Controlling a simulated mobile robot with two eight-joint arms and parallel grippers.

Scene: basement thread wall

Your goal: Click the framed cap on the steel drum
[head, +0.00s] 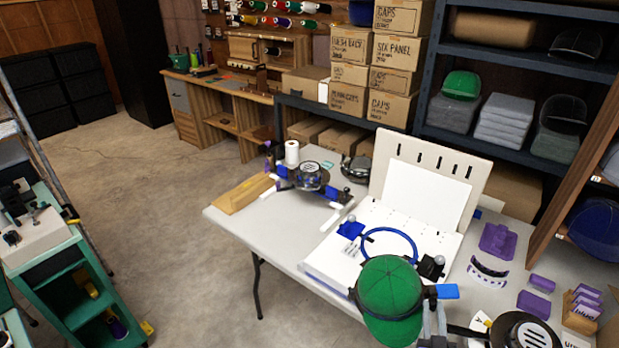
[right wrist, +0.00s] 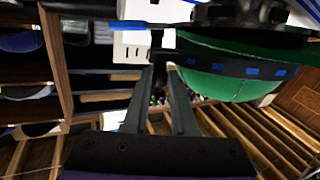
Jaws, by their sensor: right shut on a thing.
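The green cap (head: 390,284) hangs crown up above the front edge of the grey table, at the bottom middle of the head view. A dark band with blue tabs, its frame, runs around it in the right wrist view (right wrist: 232,70). My right gripper (head: 432,292) is at the cap's right side, shut on the frame's edge; its fingertips show in the right wrist view (right wrist: 162,68), but the exact contact is unclear. A round dark-and-steel drum (head: 312,177) with blue side parts stands on the table further back, apart from the cap. My left gripper is not in view.
A white board stand (head: 425,195) with a blue ring (head: 388,231) stands behind the cap. Purple pieces (head: 497,241) and another round dark device (head: 524,331) lie to the right. A wooden block (head: 244,193) is left of the drum. Table left of the stand is partly clear.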

